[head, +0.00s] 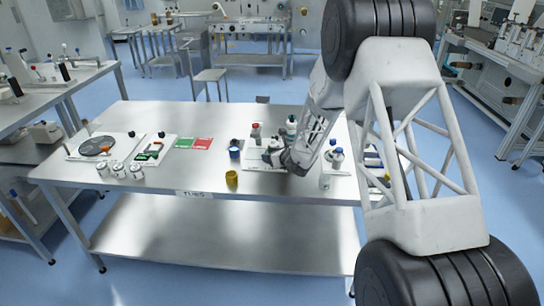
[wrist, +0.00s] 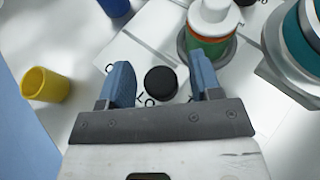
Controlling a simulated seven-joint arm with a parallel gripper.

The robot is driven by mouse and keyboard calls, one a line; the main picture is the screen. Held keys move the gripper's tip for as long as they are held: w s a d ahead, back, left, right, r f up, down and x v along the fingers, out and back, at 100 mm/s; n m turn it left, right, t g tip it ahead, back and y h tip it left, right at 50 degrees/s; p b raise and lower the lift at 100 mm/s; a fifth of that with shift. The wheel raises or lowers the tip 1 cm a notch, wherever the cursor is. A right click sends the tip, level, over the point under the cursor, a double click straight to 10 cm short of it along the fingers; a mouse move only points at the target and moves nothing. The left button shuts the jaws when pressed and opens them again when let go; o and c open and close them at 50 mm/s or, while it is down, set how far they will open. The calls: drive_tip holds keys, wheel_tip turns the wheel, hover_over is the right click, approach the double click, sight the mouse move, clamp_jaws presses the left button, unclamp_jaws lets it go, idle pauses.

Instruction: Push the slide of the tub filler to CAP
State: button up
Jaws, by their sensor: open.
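My gripper (wrist: 160,66) shows in the wrist view with its two blue fingers spread apart. A round black knob (wrist: 161,80) stands between the fingers on a white plate (wrist: 150,32), with a gap on both sides. It looks like the slide's knob, but I cannot be sure. Dark letters beside it are partly covered, and I cannot read CAP. In the head view my gripper (head: 272,156) is low over the white plate (head: 256,166) on the steel table, and the arm hides part of this station.
A bottle with a white cap and orange and green bands (wrist: 212,28) stands just beyond the right finger. A teal round part (wrist: 303,42) is at the right. A yellow cup (wrist: 45,85) and a blue cup (head: 235,150) stand left.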

clamp_jaws()
drive_tip(key=shift+a, duration=4)
unclamp_jaws()
drive_tip(key=shift+v, duration=3.6)
drive_tip(key=shift+s+d+r, duration=0.15)
drive_tip(key=shift+s+d, duration=0.05)
